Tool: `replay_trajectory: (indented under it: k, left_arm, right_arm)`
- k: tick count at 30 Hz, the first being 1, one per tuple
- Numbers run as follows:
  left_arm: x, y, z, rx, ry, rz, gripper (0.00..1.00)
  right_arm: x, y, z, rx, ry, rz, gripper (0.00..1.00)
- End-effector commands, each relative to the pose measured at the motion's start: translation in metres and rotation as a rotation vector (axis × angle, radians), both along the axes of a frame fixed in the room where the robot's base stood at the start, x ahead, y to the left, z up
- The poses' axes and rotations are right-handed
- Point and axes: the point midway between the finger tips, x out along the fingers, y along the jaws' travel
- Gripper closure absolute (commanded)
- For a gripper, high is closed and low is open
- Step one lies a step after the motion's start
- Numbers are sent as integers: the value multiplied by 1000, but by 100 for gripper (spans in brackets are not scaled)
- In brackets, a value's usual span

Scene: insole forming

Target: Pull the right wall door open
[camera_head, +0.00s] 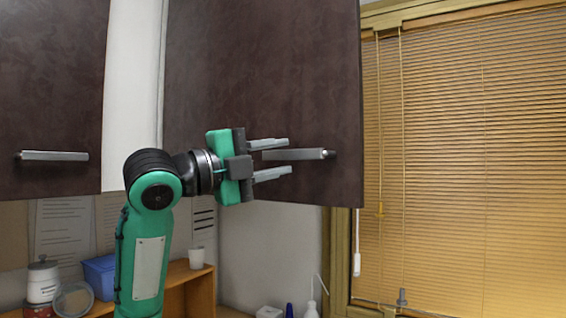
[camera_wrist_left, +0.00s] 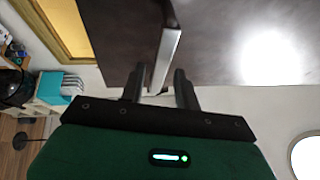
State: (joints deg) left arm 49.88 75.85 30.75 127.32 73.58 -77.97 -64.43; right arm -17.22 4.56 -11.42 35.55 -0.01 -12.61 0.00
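The right wall door (camera_head: 262,70) is a dark brown cabinet panel with a horizontal grey bar handle (camera_head: 315,154) near its lower right corner. I see no clear gap at its edges. My left gripper (camera_head: 279,158) is at the handle, its two grey fingers apart, one above and one below the left part of the bar. In the left wrist view the handle (camera_wrist_left: 166,58) runs between the spread fingers of the gripper (camera_wrist_left: 160,84), closer to the left finger. I cannot tell whether a finger touches it. My right gripper is not in view.
A second dark wall door (camera_head: 50,80) with its own handle (camera_head: 55,156) hangs at the left. A window with wooden blinds (camera_head: 470,150) is at the right. Below are a wooden shelf (camera_head: 200,290), a white cup (camera_head: 196,258), a blue box (camera_head: 100,277) and a lidded jar (camera_head: 42,283).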

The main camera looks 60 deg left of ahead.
Motion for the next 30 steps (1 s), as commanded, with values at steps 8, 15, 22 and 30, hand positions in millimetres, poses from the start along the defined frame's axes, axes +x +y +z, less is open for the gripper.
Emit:
replay_trajectory:
  k: [8, 15, 22, 30]
  left_arm:
    - [-63, 5, -17, 0, -6, 4, 68]
    - [-104, 8, -21, -1, -4, 3, 68]
    - [-117, 9, -21, -1, -2, 1, 68]
    - [-117, 9, -21, 0, -2, 1, 68]
  right_arm:
    - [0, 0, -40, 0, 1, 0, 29]
    - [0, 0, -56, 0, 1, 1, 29]
    - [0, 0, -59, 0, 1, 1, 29]
    - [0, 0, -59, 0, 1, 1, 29]
